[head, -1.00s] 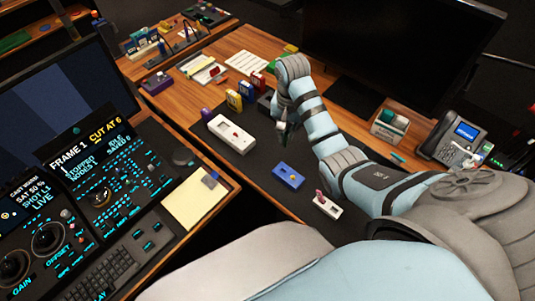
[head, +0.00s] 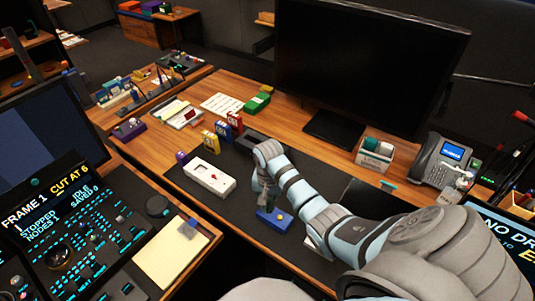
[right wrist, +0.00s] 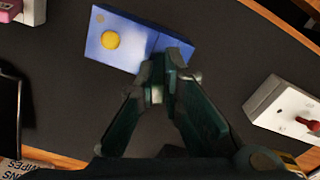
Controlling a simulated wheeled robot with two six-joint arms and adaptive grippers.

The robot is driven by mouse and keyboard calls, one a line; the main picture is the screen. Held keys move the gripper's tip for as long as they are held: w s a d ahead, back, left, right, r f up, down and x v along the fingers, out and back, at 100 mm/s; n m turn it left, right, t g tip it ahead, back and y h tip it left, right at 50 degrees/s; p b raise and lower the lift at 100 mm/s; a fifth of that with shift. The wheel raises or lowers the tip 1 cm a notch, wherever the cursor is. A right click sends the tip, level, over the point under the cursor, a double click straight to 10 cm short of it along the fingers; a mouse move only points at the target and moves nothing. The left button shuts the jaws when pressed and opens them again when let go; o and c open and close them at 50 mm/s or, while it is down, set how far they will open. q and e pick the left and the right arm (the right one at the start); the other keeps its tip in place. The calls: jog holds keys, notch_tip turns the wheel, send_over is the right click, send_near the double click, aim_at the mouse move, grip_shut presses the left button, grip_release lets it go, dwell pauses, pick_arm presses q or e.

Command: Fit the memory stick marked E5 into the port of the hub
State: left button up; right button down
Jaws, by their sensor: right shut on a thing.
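My right gripper (head: 264,207) hangs over a blue box (head: 272,221) with a yellow dome on the dark mat. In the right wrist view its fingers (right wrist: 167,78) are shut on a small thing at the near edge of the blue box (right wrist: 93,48). The fingers mostly hide the held thing; I cannot read an E5 mark, or tell whether it touches the box. I cannot tell for sure which box is the hub. A white box (head: 209,179) with a small red part stands to the left. My left gripper is not in view.
A whitish plate with a pink part (right wrist: 12,10) lies near the blue box. Behind are yellow (head: 224,130) and blue-red upright boxes (head: 236,122). A monitor (head: 370,60), a wipes box (head: 377,155) and a phone (head: 440,160) stand at the back right. Mat beside the blue box is bare.

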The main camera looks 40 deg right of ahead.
jog(key=shift+s+a+p, duration=0.1)
jog(key=shift+p, duration=0.2)
jog(key=c, duration=2.2)
grip_release()
jog(key=shift+f, duration=0.15)
jog(key=o, duration=0.5)
notch_tip(320, 180, up, 12)
jog(key=p, duration=0.3)
jog(key=shift+r, duration=0.25)
